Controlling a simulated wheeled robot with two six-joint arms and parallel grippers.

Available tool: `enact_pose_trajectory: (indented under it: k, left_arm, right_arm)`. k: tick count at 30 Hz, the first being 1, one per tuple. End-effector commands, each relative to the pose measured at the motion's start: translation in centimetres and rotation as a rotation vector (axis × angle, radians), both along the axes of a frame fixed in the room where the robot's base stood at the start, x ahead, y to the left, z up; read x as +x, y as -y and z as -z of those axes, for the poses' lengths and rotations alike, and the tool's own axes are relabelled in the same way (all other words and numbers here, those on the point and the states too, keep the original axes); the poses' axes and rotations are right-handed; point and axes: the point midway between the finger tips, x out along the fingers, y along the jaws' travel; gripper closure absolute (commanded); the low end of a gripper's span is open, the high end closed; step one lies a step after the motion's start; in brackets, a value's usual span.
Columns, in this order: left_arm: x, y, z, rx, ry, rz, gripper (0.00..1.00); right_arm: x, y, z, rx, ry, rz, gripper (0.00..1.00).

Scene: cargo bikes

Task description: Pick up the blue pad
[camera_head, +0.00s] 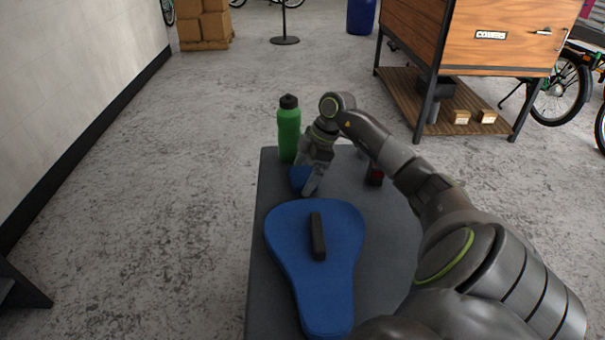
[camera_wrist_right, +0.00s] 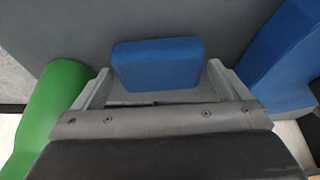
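The small blue pad (camera_head: 298,178) sits on the dark grey bench top (camera_head: 385,225), partly hidden behind my right gripper (camera_head: 310,182) in the head view. In the right wrist view the pad (camera_wrist_right: 158,65) is a rounded blue block lying between the two fingertips of my right gripper (camera_wrist_right: 159,72). The fingers are apart, one on each side of the pad, with a narrow gap showing at each side. My left gripper is not in view.
A green bottle (camera_head: 288,130) stands close to my right gripper. A large blue saddle (camera_head: 315,290) with a black block (camera_head: 317,236) on it lies nearer. A small red and black item (camera_head: 374,174) is right of the gripper. A wooden cabinet (camera_head: 480,40) stands behind.

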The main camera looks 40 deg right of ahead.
Motion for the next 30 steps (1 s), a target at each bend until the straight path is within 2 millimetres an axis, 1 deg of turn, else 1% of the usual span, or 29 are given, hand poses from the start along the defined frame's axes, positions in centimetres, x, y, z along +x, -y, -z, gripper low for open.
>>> enact_pose_trajectory:
  k: [1,6,8,14,17,20,24,30]
  left_arm:
    - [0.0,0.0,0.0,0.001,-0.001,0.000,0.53]
    - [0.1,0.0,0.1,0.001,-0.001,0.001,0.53]
    - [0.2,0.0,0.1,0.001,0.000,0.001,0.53]
    - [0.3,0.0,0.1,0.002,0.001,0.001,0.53]
    - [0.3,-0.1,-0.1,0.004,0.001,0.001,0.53]
    - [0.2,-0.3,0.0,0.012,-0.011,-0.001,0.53]
    - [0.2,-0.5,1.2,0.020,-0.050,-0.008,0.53]
    - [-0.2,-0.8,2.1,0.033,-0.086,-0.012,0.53]
  right_arm:
    - [0.0,0.0,0.0,0.000,0.000,0.000,0.12]
    - [0.0,0.0,0.0,0.000,0.000,0.000,0.34]
    - [0.0,0.0,0.0,0.000,0.000,0.000,0.41]
    - [0.0,0.0,-0.1,0.000,0.000,0.000,0.41]
    - [0.0,0.1,-0.8,-0.002,0.001,0.001,0.41]
    - [0.0,0.1,-2.4,-0.003,0.002,-0.001,0.41]
    - [0.0,0.1,-5.4,-0.003,0.004,-0.001,0.41]
    - [0.1,0.1,-8.8,-0.001,0.002,-0.001,0.41]
